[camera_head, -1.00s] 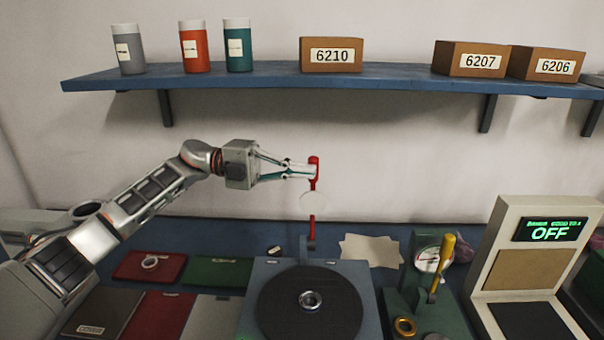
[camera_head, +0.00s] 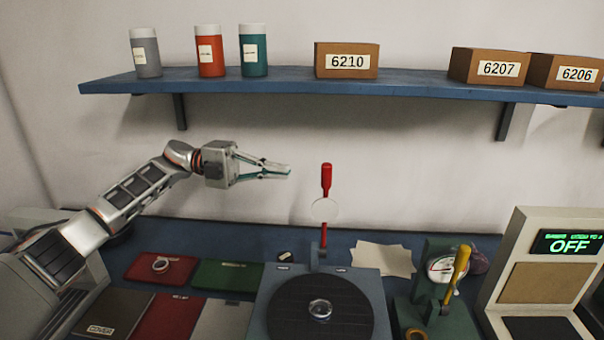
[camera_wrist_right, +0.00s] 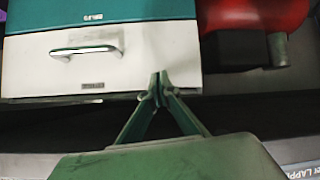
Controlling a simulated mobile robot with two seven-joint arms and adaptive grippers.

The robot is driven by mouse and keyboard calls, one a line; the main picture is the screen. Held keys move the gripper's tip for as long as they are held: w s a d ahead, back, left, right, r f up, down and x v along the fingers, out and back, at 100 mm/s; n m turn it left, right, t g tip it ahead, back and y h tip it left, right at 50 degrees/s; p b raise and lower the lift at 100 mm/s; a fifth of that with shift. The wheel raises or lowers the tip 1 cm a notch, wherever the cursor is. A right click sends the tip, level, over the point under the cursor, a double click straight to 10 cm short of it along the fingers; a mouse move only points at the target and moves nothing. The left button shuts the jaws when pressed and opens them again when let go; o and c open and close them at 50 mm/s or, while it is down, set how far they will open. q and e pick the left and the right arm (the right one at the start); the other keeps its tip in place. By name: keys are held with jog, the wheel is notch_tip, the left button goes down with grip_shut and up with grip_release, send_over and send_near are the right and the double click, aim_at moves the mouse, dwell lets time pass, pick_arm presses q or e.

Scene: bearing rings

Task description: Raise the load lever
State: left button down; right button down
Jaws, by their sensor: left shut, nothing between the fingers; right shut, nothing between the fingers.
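A red-handled lever (camera_head: 326,180) stands upright behind a black turntable (camera_head: 290,318), with a round pale disc (camera_head: 324,210) in front of its shaft. A bearing ring (camera_head: 320,308) lies at the turntable's middle. My left gripper (camera_head: 289,171) is shut and empty, left of the red handle with a gap between them. A second lever, with a yellow handle (camera_head: 458,268), leans on the green gauge stand (camera_head: 440,318). No label on either lever is readable. My right gripper (camera_wrist_right: 158,88) is shut and empty, in front of a white drawer front (camera_wrist_right: 150,60) in the right wrist view.
A blue shelf (camera_head: 290,88) with canisters and cartons runs above. A display (camera_head: 568,242) reading OFF stands at right. A red object (camera_wrist_right: 265,15) with a dark block is beside the drawer.

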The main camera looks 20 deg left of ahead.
pick_arm(q)
jog(key=a, duration=0.3)
jog(key=shift+s+a, duration=0.2)
jog(key=shift+s, duration=0.1)
dwell(0.3)
